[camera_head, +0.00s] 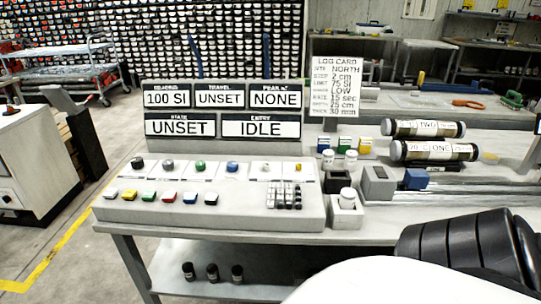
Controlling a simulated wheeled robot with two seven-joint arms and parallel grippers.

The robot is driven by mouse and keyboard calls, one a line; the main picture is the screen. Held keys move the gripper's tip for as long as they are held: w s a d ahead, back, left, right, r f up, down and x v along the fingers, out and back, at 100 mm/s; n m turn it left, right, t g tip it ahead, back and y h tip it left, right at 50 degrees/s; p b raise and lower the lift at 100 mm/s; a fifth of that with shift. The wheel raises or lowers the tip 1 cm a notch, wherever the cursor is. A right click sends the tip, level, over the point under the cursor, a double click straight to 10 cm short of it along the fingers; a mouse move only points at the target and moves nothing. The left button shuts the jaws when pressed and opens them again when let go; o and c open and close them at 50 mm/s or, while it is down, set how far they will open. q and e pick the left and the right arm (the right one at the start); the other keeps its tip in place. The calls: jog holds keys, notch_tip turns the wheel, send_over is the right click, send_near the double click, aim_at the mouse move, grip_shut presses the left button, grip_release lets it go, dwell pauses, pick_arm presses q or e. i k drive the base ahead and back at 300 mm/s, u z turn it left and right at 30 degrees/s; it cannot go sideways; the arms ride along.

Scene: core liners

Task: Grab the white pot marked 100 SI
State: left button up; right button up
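A small white pot (347,197) stands upright in a grey square block at the front right of the bench, beside the console. Two more small white pots, a left one (328,158) and a right one (350,159), stand further back, below coloured blocks. The marks on all three are too small to read, so I cannot tell which bears 100 SI. The reading panel (167,98) on the display board shows "100 SI". Neither of my grippers is in view; a black ribbed part, probably of my arm, fills the lower right.
The console (215,199) with coloured buttons and a keypad fills the bench's left. Two labelled cylinders, TWO (423,128) and ONE (434,151), lie at the right. A grey box (378,182) and blue block (416,179) stand near the pot. Black pots (212,272) sit on the lower shelf.

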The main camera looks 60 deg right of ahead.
aim_at(347, 196)
jog(key=u, duration=0.15)
jog(key=i, duration=1.05)
jog(key=z, duration=1.85)
